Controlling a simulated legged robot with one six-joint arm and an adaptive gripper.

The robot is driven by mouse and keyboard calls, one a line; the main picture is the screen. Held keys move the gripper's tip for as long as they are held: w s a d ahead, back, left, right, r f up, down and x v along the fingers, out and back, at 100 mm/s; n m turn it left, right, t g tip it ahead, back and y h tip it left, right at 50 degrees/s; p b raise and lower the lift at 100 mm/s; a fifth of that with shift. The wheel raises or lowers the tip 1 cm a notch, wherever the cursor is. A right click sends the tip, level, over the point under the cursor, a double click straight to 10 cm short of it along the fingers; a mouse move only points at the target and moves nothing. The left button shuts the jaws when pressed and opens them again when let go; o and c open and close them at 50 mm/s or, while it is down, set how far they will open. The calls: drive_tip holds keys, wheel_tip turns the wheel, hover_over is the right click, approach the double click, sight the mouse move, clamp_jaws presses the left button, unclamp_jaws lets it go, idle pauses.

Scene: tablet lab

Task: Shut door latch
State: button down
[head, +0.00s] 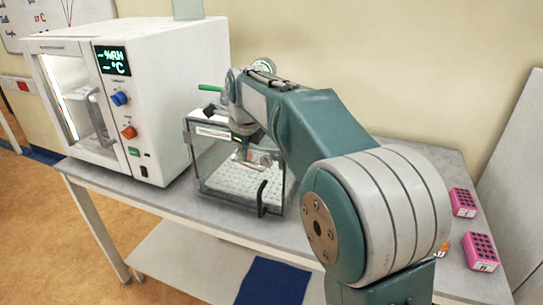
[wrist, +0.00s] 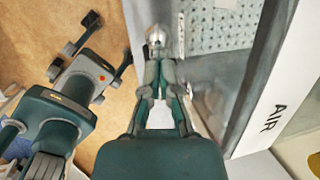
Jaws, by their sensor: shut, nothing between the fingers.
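A clear-walled box (head: 222,171) with a perforated white floor stands on the table in the head view. A black bar handle (head: 262,198) is on its front right. I cannot tell which part is the latch. My gripper (head: 249,162) hangs at the box's upper front, partly hidden by my arm; I cannot tell its exact distance from the door. In the wrist view my gripper (wrist: 158,50) has its fingers together, empty, to the left of the box's clear wall. A shiny round metal piece (wrist: 156,37) shows at the fingertips; I cannot tell whether they touch it.
A white chamber (head: 160,90) with a glass door stands left of the box on the grey table (head: 120,190). A green handle (head: 211,88) shows behind the box. Two pink racks (head: 463,202) (head: 481,251) stand at the right. A white panel marked AIR (wrist: 268,105) borders the box.

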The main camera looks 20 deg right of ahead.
drive_tip(key=shift+w+a+f+g+h, duration=0.15)
drive_tip(key=shift+a+f+g+h, duration=0.15)
drive_tip(key=shift+g+h, duration=0.15)
drive_tip(key=shift+f, duration=0.35)
